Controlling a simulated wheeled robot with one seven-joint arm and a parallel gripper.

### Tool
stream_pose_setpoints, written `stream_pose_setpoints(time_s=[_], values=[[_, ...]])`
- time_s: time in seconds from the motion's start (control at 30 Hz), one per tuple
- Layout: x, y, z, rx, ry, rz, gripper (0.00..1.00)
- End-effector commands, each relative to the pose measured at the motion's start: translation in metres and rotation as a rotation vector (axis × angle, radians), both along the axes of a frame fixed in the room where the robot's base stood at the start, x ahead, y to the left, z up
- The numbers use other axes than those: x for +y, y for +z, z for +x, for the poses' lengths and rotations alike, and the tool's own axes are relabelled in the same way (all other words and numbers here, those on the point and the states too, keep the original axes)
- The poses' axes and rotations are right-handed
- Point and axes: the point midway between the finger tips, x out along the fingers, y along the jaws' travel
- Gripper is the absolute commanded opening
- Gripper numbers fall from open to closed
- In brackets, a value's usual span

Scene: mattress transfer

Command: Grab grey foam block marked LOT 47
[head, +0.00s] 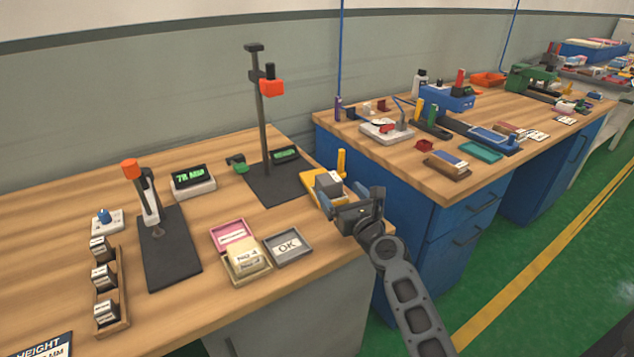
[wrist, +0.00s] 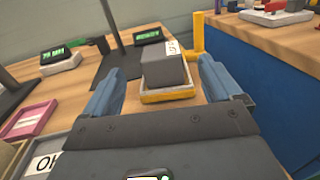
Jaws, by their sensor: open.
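A grey block (head: 328,184) with a white label on top sits on a yellow tray (head: 312,183) near the right end of the near bench; the label is too small to read. The grey block (wrist: 164,70) also shows in the wrist view, centred ahead, resting on the yellow tray (wrist: 168,96). My gripper (head: 345,196) is open, at the bench's right edge close to the block. In the wrist view, its blue fingers (wrist: 163,78) stand left and right of the block, apart from it, with nothing held.
A yellow post (head: 341,162) rises behind the block. A black stand (head: 262,120) is to its left. A pink tray (head: 231,236), a cream block (head: 247,260) and a grey OK tray (head: 288,246) lie left of my gripper. A rack (head: 112,290) holds small labelled blocks.

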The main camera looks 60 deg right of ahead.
Motion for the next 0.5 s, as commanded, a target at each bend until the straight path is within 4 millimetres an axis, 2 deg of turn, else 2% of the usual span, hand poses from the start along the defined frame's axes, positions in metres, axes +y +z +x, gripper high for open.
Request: stream_pose_setpoints(time_s=[0.5], values=[[-0.038, -0.002, 0.045, 0.001, 0.0, -0.003, 0.92]])
